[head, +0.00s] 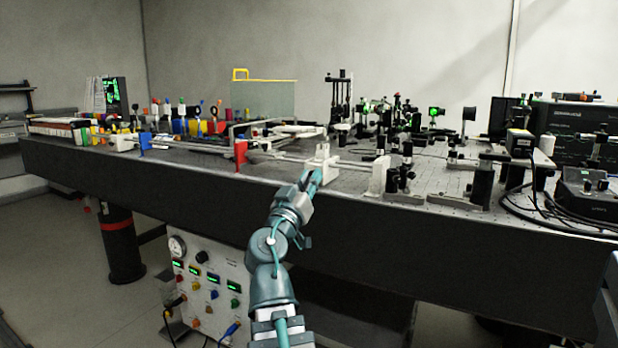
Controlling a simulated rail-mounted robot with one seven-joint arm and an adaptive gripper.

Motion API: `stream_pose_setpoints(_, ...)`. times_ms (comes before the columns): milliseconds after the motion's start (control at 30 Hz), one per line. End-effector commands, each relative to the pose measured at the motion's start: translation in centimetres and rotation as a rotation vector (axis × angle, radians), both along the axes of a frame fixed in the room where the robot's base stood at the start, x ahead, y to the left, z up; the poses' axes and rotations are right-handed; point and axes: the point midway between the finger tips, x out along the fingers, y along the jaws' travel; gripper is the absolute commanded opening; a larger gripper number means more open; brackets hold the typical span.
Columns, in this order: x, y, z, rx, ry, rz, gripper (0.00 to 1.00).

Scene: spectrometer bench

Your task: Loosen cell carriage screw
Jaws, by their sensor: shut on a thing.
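My gripper (316,176) is at the front edge of the optical bench, at the end of my arm reaching up from below. It is against a small white carriage (322,158) that sits on the rail near the bench's front edge. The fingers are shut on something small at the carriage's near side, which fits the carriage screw. The screw itself is hidden by the fingers and too small to make out.
The dark bench top (440,180) carries a long rail, with a red flag-like part (240,154) left of the carriage and a white block (379,174) to its right. Several optic mounts stand behind. A black box with cables (588,195) is at the right.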

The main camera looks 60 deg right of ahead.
Motion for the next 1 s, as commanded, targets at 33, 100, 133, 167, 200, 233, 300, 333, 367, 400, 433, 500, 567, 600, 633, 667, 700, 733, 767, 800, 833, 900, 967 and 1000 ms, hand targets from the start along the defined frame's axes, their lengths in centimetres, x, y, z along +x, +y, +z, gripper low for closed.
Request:
stream_pose_setpoints(33, -0.27, 0.05, -0.08, -0.006, 0.041, -0.001, 0.00)
stream_pose_setpoints(100, -0.25, 0.06, -0.10, -0.014, 0.104, 0.001, 0.00)
stream_pose_setpoints(133, -0.28, 0.03, -0.10, -0.017, 0.131, -0.001, 0.00)
stream_pose_setpoints(167, -0.30, 0.01, -0.10, -0.020, 0.157, -0.001, 0.00)
stream_pose_setpoints(200, -0.33, 0.01, -0.08, -0.025, 0.192, 0.000, 0.00)
stream_pose_setpoints(233, -0.33, 0.00, -0.02, -0.028, 0.218, 0.000, 0.00)
stream_pose_setpoints(300, -0.31, -0.03, 0.05, -0.036, 0.278, 0.001, 0.00)
stream_pose_setpoints(333, -0.31, -0.04, 0.08, -0.039, 0.304, 0.001, 0.00)
stream_pose_setpoints(367, -0.32, -0.07, 0.10, -0.041, 0.330, 0.000, 0.00)
stream_pose_setpoints(400, -0.36, -0.09, 0.16, -0.046, 0.365, 0.000, 0.00)
stream_pose_setpoints(433, -0.39, -0.10, 0.20, -0.049, 0.392, -0.001, 0.00)
stream_pose_setpoints(500, -0.40, -0.10, 0.31, -0.057, 0.453, 0.000, 0.00)
stream_pose_setpoints(567, -0.41, -0.12, 0.36, -0.063, 0.505, 0.000, 0.00)
stream_pose_setpoints(600, -0.43, -0.14, 0.39, -0.067, 0.539, -0.001, 0.00)
stream_pose_setpoints(633, -0.44, -0.15, 0.43, -0.070, 0.564, 0.000, 0.00)
stream_pose_setpoints(667, -0.46, -0.15, 0.48, -0.074, 0.589, -0.001, 0.00)
stream_pose_setpoints(700, -0.47, -0.15, 0.54, -0.078, 0.620, -0.001, 0.00)
stream_pose_setpoints(733, -0.48, -0.15, 0.56, -0.081, 0.643, -0.001, 0.00)
stream_pose_setpoints(767, -0.48, -0.15, 0.58, -0.084, 0.666, -0.001, 0.00)
stream_pose_setpoints(800, -0.48, -0.16, 0.60, -0.087, 0.695, -0.001, 0.00)
stream_pose_setpoints(833, -0.48, -0.15, 0.60, -0.090, 0.716, 0.000, 0.00)
stream_pose_setpoints(900, -0.49, -0.17, 0.64, -0.096, 0.762, 0.000, 0.00)
stream_pose_setpoints(967, -0.52, -0.18, 0.64, -0.100, 0.796, -0.001, 0.00)
stream_pose_setpoints(1000, -0.53, -0.19, 0.65, -0.103, 0.817, -0.001, 0.00)
